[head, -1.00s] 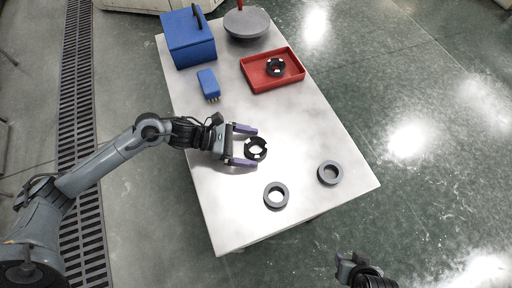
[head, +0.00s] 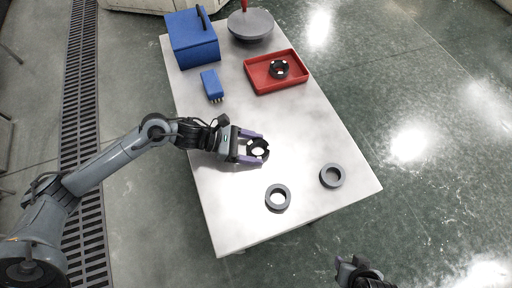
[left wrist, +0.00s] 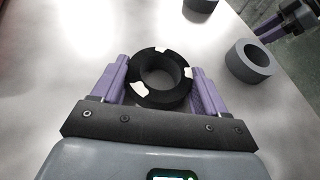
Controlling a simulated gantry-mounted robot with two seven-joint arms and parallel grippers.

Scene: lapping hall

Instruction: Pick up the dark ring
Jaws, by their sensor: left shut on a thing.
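The dark ring (head: 265,146), black with white marks, is at the middle of the pale table. It shows closely in the left wrist view (left wrist: 158,97). My left gripper (head: 256,148) is shut on it, with purple fingers (left wrist: 160,84) against its two sides. I cannot tell whether the ring touches the table. My right gripper (head: 347,265) is at the bottom right, beyond the table edge and away from the rings. Its finger gap is unclear.
Two grey rings (head: 278,208) (head: 332,185) lie on the near part of the table (head: 230,225). A red tray (head: 262,88) holds another black ring (head: 279,77). A blue brush (head: 210,83), a blue box (head: 194,47) and a grey disc (head: 250,27) stand farther back.

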